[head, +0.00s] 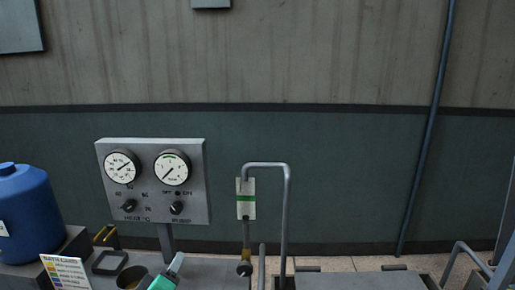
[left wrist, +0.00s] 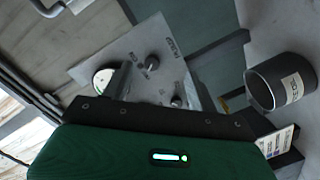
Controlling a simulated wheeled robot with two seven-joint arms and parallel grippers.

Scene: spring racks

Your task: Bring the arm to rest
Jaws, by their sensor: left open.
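My left gripper (head: 168,275) shows at the bottom edge of the head view as a small green and pale shape, in front of the bench and below the control panel. Its fingertips are not clear there. In the left wrist view its green body with a lit mark fills the bottom, and I see nothing held. It is open. My right gripper is not in view.
A grey panel (head: 152,208) with two gauges and two knobs stands behind. A blue drum (head: 27,212) and a colour chart (head: 66,272) are at left. A bent pipe (head: 287,215) rises right of the gripper. A labelled grey cup (left wrist: 281,80) shows in the wrist view.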

